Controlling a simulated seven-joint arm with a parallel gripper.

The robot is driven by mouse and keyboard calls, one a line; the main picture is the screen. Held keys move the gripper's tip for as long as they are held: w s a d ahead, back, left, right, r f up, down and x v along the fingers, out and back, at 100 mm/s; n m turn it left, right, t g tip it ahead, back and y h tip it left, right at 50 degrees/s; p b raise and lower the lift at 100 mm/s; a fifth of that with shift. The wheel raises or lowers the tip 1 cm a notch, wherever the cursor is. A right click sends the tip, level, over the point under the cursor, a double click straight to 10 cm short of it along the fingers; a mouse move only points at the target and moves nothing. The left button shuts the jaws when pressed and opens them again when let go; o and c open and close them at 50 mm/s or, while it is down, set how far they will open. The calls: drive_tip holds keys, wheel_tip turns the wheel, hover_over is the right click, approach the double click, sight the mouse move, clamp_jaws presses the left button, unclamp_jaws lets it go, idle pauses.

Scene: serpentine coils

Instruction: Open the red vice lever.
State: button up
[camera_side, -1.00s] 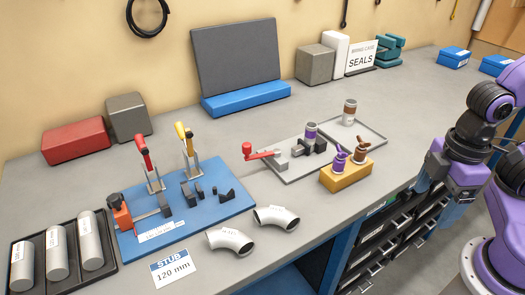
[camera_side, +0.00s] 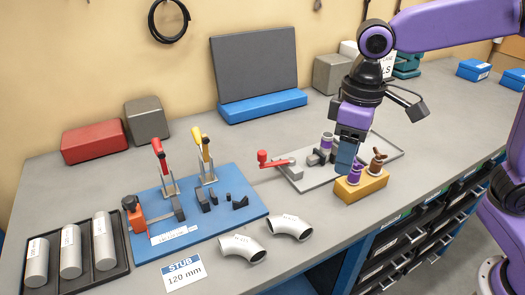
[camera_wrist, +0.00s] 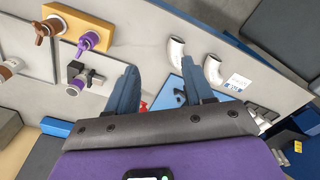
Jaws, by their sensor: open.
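A red lever with an upright knob (camera_side: 264,158) sticks out to the left of a small grey-and-black vice (camera_side: 313,160) on a grey plate. In the wrist view the vice (camera_wrist: 85,76) is left of my fingers, and a bit of red (camera_wrist: 143,106) shows beside the left finger, mostly hidden. My gripper (camera_side: 346,160) has blue fingers pointing down. It is above the bench, right of the vice and just behind the yellow block, well apart from the red lever. In the wrist view my gripper (camera_wrist: 164,82) is open, with nothing between its fingers.
A yellow block (camera_side: 365,187) with purple and brown fittings stands close to my fingers. A blue fixture plate (camera_side: 240,209) holds a red-handled clamp (camera_side: 160,158) and a yellow-handled clamp (camera_side: 206,158). Steel elbows (camera_side: 290,226) lie in front. Bare bench lies behind the vice.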

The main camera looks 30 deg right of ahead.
drive_tip(key=w+a+r+m, duration=0.1)
drive_tip(key=w+a+m, duration=0.15)
drive_tip(key=w, duration=0.45)
drive_tip(key=w+a+r+m, duration=0.2)
drive_tip(key=w+a, duration=0.1)
drive_tip(key=w, duration=0.4)
drive_tip(key=m, duration=0.5)
hover_over(262, 152)
wheel_tip(262, 152, down, 17)
drive_tip(key=shift+r, duration=0.1)
clamp_jaws()
